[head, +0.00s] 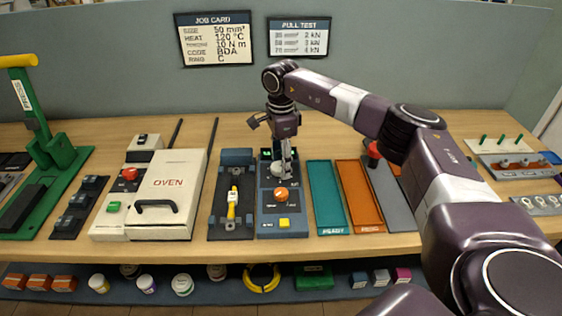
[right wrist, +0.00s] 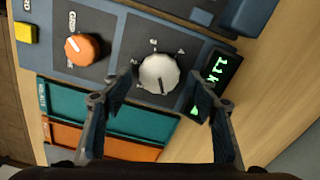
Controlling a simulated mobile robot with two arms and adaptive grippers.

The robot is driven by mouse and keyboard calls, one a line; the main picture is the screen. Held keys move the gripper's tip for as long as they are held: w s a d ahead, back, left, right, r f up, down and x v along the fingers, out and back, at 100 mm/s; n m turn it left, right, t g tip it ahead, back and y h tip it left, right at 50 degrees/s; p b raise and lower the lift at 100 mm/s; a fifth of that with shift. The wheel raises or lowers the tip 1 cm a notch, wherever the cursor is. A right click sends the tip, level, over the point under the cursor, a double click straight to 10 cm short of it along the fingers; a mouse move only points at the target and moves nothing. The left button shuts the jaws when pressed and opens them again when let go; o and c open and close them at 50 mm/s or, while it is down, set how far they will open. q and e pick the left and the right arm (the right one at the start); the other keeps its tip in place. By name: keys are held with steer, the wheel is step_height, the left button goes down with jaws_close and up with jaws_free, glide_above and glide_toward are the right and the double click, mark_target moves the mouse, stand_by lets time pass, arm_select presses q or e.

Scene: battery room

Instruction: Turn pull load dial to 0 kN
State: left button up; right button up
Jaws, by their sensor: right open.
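The grey-white round dial (right wrist: 158,73) sits on the dark blue-grey pull tester (head: 283,222), with a scale of small marks around it. A dark pointer mark on the dial faces the lower part of the right wrist view. My right gripper (right wrist: 160,92) is open, one finger on each side of the dial, with gaps visible; I cannot tell its height above the panel. In the head view the gripper (head: 287,165) hides part of the dial. A green-lit display (right wrist: 214,72) beside the dial seems to read about 1.1 k. My left gripper is out of view.
An orange knob (head: 281,195) and a yellow button (head: 284,223) are on the same panel. A teal tray (head: 326,200) and an orange tray (head: 358,200) lie to the right. The white oven (head: 168,185) stands left. A pull test card (head: 300,37) hangs on the back wall.

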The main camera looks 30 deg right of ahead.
step_height(320, 180, up, 12)
stand_by(0.6)
steer(key=shift+f, duration=0.1)
stand_by(0.4)
